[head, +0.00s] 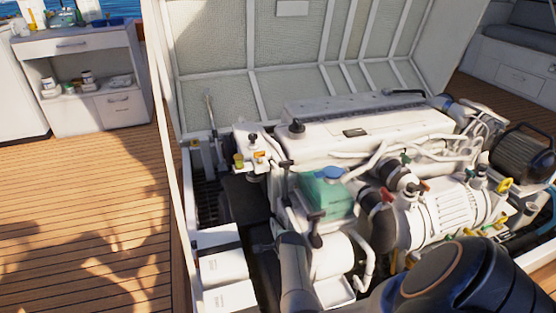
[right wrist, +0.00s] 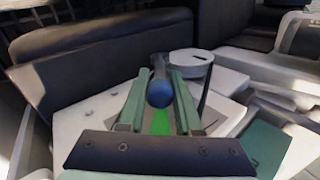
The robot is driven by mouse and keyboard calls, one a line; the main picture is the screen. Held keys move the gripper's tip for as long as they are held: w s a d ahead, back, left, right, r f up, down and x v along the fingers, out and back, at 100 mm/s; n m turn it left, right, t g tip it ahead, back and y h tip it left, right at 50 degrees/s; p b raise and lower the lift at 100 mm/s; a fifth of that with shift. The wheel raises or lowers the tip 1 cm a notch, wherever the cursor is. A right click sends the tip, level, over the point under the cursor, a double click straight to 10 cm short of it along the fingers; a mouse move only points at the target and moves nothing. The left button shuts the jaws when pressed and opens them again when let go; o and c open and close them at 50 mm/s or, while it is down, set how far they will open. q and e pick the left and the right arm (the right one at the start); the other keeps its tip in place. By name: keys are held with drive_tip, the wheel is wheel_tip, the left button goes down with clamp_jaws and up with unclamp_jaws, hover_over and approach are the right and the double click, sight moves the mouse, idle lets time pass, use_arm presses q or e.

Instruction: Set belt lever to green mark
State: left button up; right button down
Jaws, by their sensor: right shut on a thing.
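In the right wrist view the belt lever (right wrist: 159,92) shows as a dark rod with a round blue-black knob towards the camera. My right gripper (right wrist: 158,98) has its two green-padded fingers on either side of the knob and is shut on it. A bright green mark (right wrist: 158,122) shows just below the knob, between the fingers; the gripper's dark front plate hides its near end. I cannot tell whether the lever lines up with it. In the head view my right arm covers the lower middle, and lever and mark cannot be made out. My left gripper is not in view.
The engine (head: 365,135) fills the open hatch, with hoses, valves and a green-teal tank (head: 325,190) close to my right arm. White boxes (head: 222,265) stand left of it. The raised hatch lid (head: 290,60) is behind. Open wooden deck (head: 80,210) lies left.

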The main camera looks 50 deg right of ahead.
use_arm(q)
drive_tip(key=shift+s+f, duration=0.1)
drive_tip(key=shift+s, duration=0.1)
use_arm(e)
drive_tip(key=shift+s+f+t, duration=0.2)
drive_tip(key=shift+t, duration=0.1)
drive_tip(key=c, duration=0.6)
unclamp_jaws()
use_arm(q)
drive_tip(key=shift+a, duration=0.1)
use_arm(e)
drive_tip(key=shift+a, duration=0.1)
